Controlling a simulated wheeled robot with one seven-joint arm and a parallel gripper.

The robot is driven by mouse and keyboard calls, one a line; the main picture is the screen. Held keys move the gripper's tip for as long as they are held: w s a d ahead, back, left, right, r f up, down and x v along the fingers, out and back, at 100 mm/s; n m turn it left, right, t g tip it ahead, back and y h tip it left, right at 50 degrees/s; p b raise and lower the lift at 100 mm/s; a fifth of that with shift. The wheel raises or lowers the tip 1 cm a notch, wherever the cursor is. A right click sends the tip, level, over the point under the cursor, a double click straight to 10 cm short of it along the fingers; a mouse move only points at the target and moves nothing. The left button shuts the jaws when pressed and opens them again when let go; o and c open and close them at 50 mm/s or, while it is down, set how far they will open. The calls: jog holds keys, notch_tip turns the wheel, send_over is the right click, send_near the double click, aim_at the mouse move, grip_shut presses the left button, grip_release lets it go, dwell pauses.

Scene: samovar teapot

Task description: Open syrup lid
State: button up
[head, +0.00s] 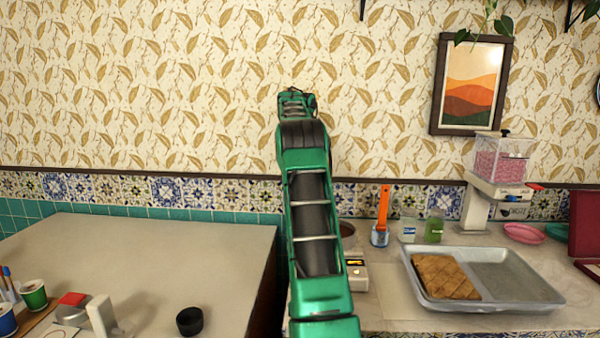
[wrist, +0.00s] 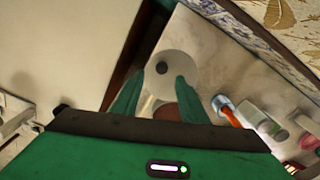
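In the wrist view a round pale lid (wrist: 178,66) with a small dark knob (wrist: 162,69) lies ahead of my gripper (wrist: 160,75). The two green fingers are apart, and the knob appears between their tips. I cannot tell how far the tips are from the knob. A brown-red patch (wrist: 190,103) shows beside the right finger, perhaps part of the syrup pot under the lid. In the head view only a brown edge of a round pot (head: 347,229) shows beside my green arm. My arm hides the lid and gripper there.
A metal tray (head: 520,281) holds pastry. A small device (head: 355,274) sits nearby. A gap separates the left counter (head: 150,245), which has a black cup (head: 189,321).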

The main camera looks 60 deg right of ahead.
notch_tip(320, 180, up, 2)
jog(key=shift+w+r, duration=0.1)
jog(key=shift+r, duration=0.15)
dwell(0.5)
jog(key=s+a+r+n, duration=0.1)
jog(key=s+a+n, duration=0.3)
jog(key=a+n, duration=0.6)
jog(key=s+a+r+n, duration=0.1)
jog(key=s+a+n, duration=0.5)
jog(key=a, duration=0.6)
jog(key=s+a+f+n, duration=0.8)
jog(key=s+a+n, duration=0.1)
jog(key=a+n, duration=0.1)
jog(key=s+a+f+n, duration=0.8)
jog(key=a+n, duration=0.3)
jog(key=a, duration=0.2)
jog(key=shift+s+f, duration=0.3)
jog(key=shift+s, duration=0.55)
